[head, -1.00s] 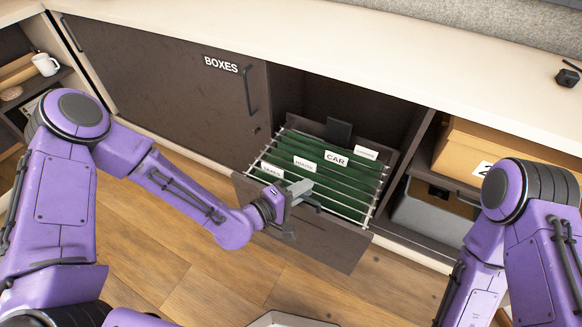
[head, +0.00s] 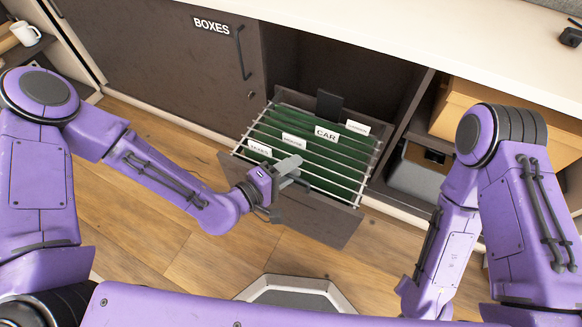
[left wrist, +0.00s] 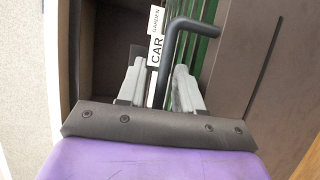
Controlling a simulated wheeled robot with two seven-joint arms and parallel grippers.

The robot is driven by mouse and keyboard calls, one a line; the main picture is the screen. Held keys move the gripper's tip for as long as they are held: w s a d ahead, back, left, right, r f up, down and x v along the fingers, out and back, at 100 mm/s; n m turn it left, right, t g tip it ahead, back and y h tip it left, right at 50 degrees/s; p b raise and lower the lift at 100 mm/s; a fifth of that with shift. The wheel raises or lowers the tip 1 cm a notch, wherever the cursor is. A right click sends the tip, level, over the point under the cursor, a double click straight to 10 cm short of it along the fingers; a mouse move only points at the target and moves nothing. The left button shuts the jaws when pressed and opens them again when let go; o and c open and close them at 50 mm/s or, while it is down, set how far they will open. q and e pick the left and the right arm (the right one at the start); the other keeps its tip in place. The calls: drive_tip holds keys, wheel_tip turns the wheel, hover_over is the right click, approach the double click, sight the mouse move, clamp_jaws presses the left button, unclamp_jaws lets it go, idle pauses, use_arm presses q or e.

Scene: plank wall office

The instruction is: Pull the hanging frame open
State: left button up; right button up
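The hanging frame (head: 360,160) is a dark drawer-like unit with metal rails and green files. It is part way out of the cabinet, its front panel (head: 325,224) tilted in the picture. White labels show on the files, one reading CAR (head: 326,133). My left gripper (head: 285,177) is at the front panel. In the left wrist view, the frame's dark bent handle (left wrist: 178,40) runs between the two grey fingers (left wrist: 160,80), which are close on either side of it; their contact is partly hidden. My right gripper is out of view below the head picture.
A closed cabinet door marked BOXES (head: 160,60) is left of the frame. On the right, an open shelf holds a cardboard box (head: 470,100) and a grey bin (head: 412,180). A white mug (head: 25,33) stands far left. Wooden floor (head: 200,270) before the frame is clear.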

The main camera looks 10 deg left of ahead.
use_arm(q)
drive_tip(key=shift+a, duration=0.1)
drive_tip(key=p+v, duration=0.2)
drive_tip(key=v, duration=0.8)
drive_tip(key=shift+s, duration=0.2)
drive_tip(key=shift+a+r, duration=0.1)
